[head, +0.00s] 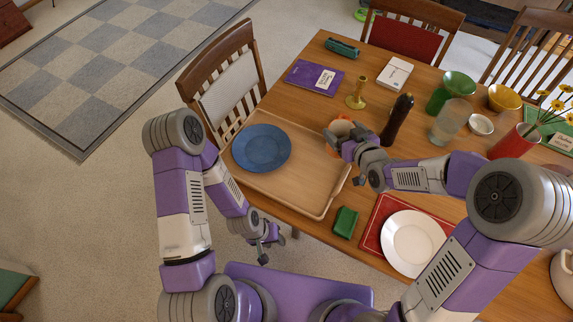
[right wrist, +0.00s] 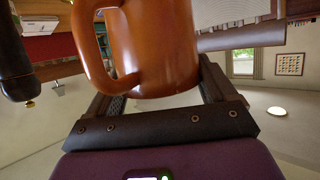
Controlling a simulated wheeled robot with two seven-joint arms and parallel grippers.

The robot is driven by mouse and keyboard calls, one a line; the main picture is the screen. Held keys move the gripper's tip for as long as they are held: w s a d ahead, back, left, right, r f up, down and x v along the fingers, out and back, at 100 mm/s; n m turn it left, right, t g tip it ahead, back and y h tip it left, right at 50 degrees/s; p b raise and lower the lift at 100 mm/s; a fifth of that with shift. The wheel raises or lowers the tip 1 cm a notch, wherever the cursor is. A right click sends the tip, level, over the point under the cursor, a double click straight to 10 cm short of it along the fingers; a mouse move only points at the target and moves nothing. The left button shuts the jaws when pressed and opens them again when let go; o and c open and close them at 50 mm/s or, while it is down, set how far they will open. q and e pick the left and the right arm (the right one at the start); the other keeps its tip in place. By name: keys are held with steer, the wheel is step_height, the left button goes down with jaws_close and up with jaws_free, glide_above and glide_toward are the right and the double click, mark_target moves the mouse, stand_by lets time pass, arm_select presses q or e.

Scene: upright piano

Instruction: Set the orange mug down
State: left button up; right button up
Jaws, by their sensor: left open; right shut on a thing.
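The orange mug (head: 341,127) is by the far right corner of the wooden tray (head: 310,170) in the head view, partly hidden behind my right gripper (head: 346,150). The right wrist view shows the mug (right wrist: 155,45) large between the two fingers of that gripper, with its handle on the left. My right gripper is shut on the mug. I cannot tell whether the mug's base touches anything. My left gripper (head: 266,241) is open and empty, low beside the table's near left edge, apart from the tray.
A blue plate (head: 261,148) lies on the tray's left part; its right part looks bare. A dark pepper mill (head: 397,119) stands just right of the mug, with a yellow candlestick (head: 357,92) behind. A green box (head: 345,222) and a white plate (head: 412,243) on a red mat lie nearer.

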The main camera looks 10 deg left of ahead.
steer(key=s+a+f+n+g+y+b, duration=0.1)
steer(key=f+b, duration=0.1)
steer(key=f, duration=0.2)
steer(key=a+f+n+g+y+b, duration=0.1)
steer(key=a+f+b, duration=0.1)
steer(key=f+b, duration=0.1)
steer(key=s+a+f+n+y+b, duration=0.1)
steer(key=a+f+n+b, duration=0.1)
steer(key=f, duration=0.3)
steer(key=shift+s+a+f+g+y+b, duration=0.2)
steer(key=shift+s+f+g+y+b, duration=0.15)
steer(key=shift+g+y+b, duration=0.1)
arm_select(q)
step_height(320, 180, down, 9)
arm_select(e)
steer(key=shift+r, duration=0.15)
steer(key=shift+f, duration=0.25)
steer(key=o, duration=1.5)
arm_select(q)
steer(key=shift+f, duration=0.1)
